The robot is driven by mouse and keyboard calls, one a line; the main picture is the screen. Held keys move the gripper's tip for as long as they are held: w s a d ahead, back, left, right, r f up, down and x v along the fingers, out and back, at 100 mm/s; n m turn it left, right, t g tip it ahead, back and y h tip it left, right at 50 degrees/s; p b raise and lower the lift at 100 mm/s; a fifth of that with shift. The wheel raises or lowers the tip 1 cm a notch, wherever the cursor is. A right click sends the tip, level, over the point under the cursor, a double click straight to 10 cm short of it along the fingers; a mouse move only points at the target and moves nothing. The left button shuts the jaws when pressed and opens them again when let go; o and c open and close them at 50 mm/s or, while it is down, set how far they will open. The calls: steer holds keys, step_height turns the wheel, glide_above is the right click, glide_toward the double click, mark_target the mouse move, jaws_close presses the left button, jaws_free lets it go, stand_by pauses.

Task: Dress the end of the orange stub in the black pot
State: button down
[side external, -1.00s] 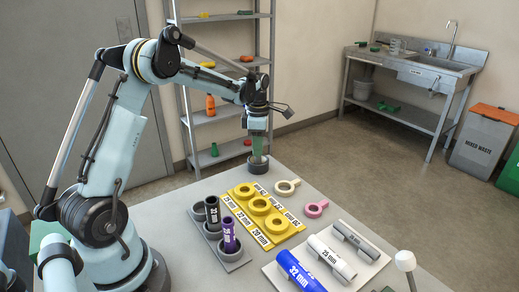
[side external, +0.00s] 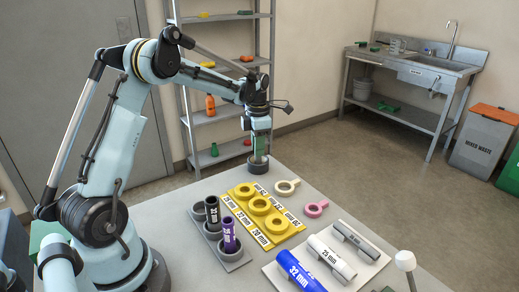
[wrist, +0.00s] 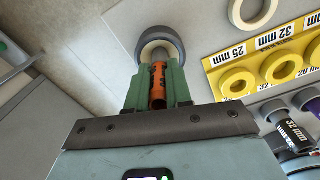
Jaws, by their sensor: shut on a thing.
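The orange stub (wrist: 158,82) stands between the green fingers of my gripper (wrist: 157,85) in the wrist view, and the gripper is shut on it. The black pot (wrist: 178,38) is a dark round ring just beyond the fingertips. In the side view my gripper (side external: 259,150) points down over the black pot (side external: 258,167), at the table's far edge. The stub's lower end lies at the pot's mouth; I cannot tell how deep it is or whether it touches. The fingers hide most of the stub in the side view.
A yellow rack (side external: 243,208) with yellow rings, a grey holder (side external: 236,264) with dark and purple pieces, and a white tray (side external: 370,272) with pipes stand nearer. A cream ring (side external: 286,187) and a pink ring (side external: 315,209) lie right of the pot.

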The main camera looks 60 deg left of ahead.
steer(key=m, duration=0.6)
steer(key=n, duration=0.6)
steer(key=shift+n, duration=0.4)
steer(key=m, duration=0.6)
steer(key=shift+m, duration=0.4)
steer(key=n, duration=0.6)
steer(key=shift+n, duration=0.4)
steer(key=m, duration=0.6)
steer(key=shift+m, duration=0.4)
steer(key=shift+r, duration=2.95)
